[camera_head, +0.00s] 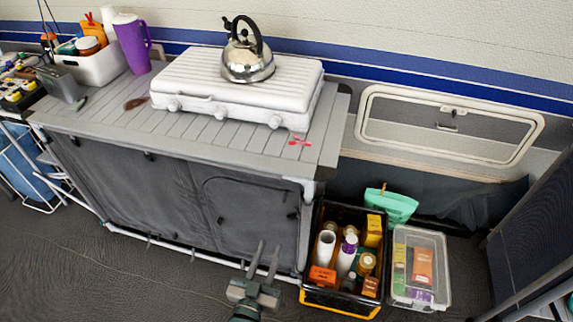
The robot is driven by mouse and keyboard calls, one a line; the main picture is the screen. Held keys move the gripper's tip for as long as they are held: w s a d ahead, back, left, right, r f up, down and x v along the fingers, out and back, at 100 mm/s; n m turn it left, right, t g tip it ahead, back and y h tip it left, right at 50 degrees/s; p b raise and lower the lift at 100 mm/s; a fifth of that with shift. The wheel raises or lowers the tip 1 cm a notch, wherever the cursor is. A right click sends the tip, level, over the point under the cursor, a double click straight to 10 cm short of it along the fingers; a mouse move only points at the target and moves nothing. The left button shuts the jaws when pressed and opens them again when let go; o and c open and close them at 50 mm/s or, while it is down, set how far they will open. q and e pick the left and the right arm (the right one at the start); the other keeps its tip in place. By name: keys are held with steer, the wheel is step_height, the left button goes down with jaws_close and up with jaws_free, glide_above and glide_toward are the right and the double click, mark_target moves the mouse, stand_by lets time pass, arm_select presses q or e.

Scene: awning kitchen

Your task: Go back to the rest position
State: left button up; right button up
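My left gripper (268,247) shows at the bottom middle, pointing away from me. Its two fingers are apart with nothing between them. It is in front of the grey cabinet (150,190), near the cabinet's lower right corner and left of the black crate. My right gripper is not in this view.
A white stove (190,75) with a steel kettle (247,65) stands on the cabinet top. A purple jug (132,45) and a white bin (95,68) are at its left. A black crate (337,302) of bottles and a clear box (419,293) stand on the floor at right. The floor (90,280) at left is clear.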

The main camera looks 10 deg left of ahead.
arm_select(q)
steer(key=shift+f, duration=0.1)
steer(key=s+f+g+h, duration=0.1)
steer(key=s+f+g, duration=0.3)
steer(key=f, duration=0.9)
steer(key=s+a+f+g, duration=0.2)
steer(key=s+f+g, duration=0.2)
steer(key=s+f, duration=0.6)
steer(key=s+a+f+m+g+y, duration=0.1)
steer(key=s+a+f+g, duration=0.2)
steer(key=s+f, duration=0.7)
step_height(320, 180, down, 4)
steer(key=shift+f+m+g, duration=0.1)
steer(key=shift+m+g, duration=0.2)
steer(key=shift+g, duration=0.1)
steer(key=shift+w, duration=0.1)
